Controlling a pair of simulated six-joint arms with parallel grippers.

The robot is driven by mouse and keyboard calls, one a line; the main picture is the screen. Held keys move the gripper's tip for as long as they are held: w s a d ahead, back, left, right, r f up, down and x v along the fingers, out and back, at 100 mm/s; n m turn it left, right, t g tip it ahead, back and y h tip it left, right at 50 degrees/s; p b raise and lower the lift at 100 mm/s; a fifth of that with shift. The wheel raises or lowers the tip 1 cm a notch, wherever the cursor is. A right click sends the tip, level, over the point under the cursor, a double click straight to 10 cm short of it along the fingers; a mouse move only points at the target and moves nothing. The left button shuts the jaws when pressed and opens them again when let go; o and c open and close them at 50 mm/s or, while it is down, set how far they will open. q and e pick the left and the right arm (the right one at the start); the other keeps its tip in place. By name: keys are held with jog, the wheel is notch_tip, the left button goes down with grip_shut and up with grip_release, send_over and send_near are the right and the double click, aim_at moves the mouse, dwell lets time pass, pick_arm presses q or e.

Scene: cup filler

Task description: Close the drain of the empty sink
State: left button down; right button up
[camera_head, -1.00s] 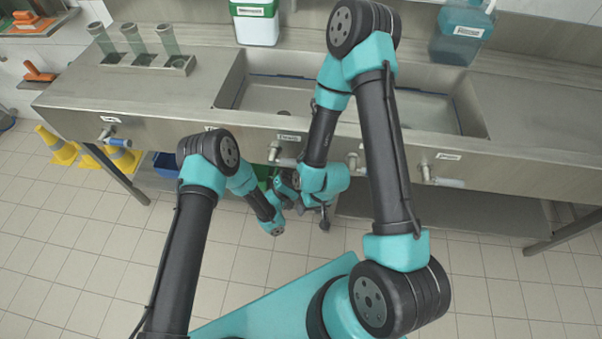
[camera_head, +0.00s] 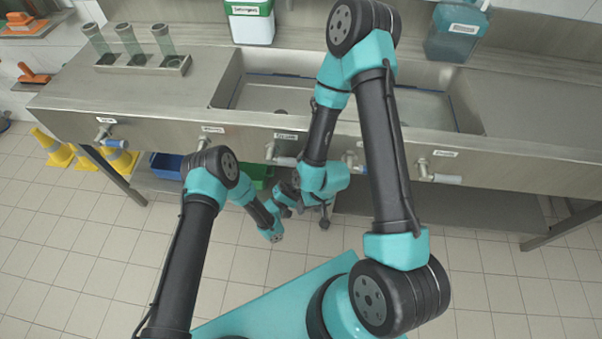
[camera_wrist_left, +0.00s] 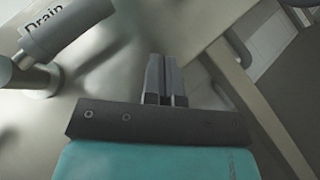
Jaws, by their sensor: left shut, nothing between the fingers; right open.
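The metal sink (camera_head: 300,98) is set in the counter; the part of its basin that I can see looks empty, with a dark hole (camera_head: 282,112) in its floor. In the left wrist view, a grey handle (camera_wrist_left: 68,27) labelled "Drain" sticks out of the metal front at upper left. My left gripper (camera_wrist_left: 165,78) is shut and empty, to the right of this handle and apart from it. In the head view my left fingertips are hard to make out among the arm parts. My right gripper (camera_head: 325,217) is open, low in front of the counter, small and partly hidden.
Several valve handles line the counter front, one at far left (camera_head: 112,142) and one at right (camera_head: 440,178). A rack (camera_head: 143,66) of tubes, a white-and-green container (camera_head: 250,24) and a blue-green bottle (camera_head: 455,35) stand on the counter. Yellow cones (camera_head: 55,148) stand below left.

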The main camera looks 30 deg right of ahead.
pick_arm(q)
jog(key=s+a+f, duration=0.2)
jog(key=s+f, duration=0.1)
jog(key=f, duration=0.3)
jog(key=shift+s+a, duration=0.15)
jog(key=shift+s, duration=0.05)
jog(key=w+a+m+t+y, duration=0.2)
jog(key=w+a+t+y, duration=0.3)
jog(key=w+a+y, duration=0.7)
jog(key=s+a+r+m+g+y, duration=0.15)
jog(key=a+y, duration=0.25)
jog(key=a, duration=1.2)
jog(key=s+a+r+m+g+y, duration=0.1)
jog(key=s+a+r+g+y, duration=0.1)
jog(key=s+a, duration=0.6)
jog(key=s+a+r+g+y, duration=0.2)
jog(key=s+a+r+g, duration=0.1)
jog(key=s+a, duration=0.5)
jog(key=shift+s+a+r+m+g+y, duration=0.2)
jog(key=shift+s+r+m+g+y, duration=0.3)
jog(key=shift+s, duration=0.35)
